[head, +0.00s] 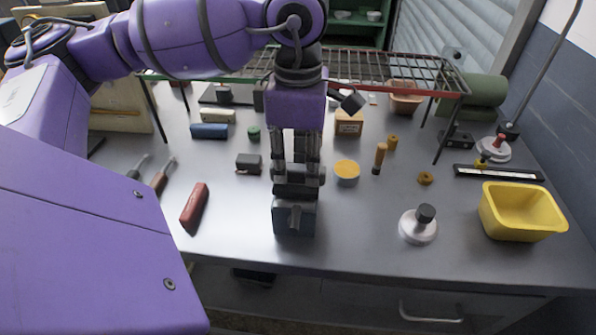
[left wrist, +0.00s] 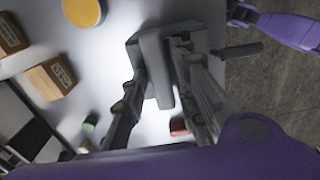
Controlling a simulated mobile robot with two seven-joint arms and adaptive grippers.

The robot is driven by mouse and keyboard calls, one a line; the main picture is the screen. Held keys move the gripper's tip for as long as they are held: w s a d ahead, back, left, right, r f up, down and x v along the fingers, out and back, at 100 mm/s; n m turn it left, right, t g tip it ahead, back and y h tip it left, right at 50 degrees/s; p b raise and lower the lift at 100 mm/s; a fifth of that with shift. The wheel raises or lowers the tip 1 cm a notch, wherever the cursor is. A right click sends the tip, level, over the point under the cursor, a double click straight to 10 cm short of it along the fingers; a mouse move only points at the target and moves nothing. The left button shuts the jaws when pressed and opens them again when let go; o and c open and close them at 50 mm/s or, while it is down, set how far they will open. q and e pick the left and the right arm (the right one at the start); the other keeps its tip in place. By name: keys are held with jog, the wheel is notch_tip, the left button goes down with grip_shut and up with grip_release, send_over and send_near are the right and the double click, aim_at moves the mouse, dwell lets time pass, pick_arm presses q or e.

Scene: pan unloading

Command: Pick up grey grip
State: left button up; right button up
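A dark grey block-like piece with a raised bar, which looks like the grey grip (head: 295,217), stands near the table's front edge. It also shows in the left wrist view (left wrist: 158,72), its bar between my fingers. My left gripper (head: 297,180) points straight down over it, fingers on either side of its upper part. I cannot tell whether the fingers press on it or stand just apart; they hide part of it. In the left wrist view, a purple link with a dark end, apparently my right gripper (left wrist: 243,14), shows at the upper right; its fingers are unclear.
A red handle (head: 194,207) and a black block (head: 249,163) lie to the left. An orange-topped disc (head: 346,172), a white-based knob (head: 418,225) and a yellow bin (head: 520,212) stand to the right. A wire rack (head: 400,72) spans the back. The front right is mostly clear.

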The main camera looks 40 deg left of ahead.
pick_arm(q)
grip_shut()
jog(key=shift+r, duration=0.1)
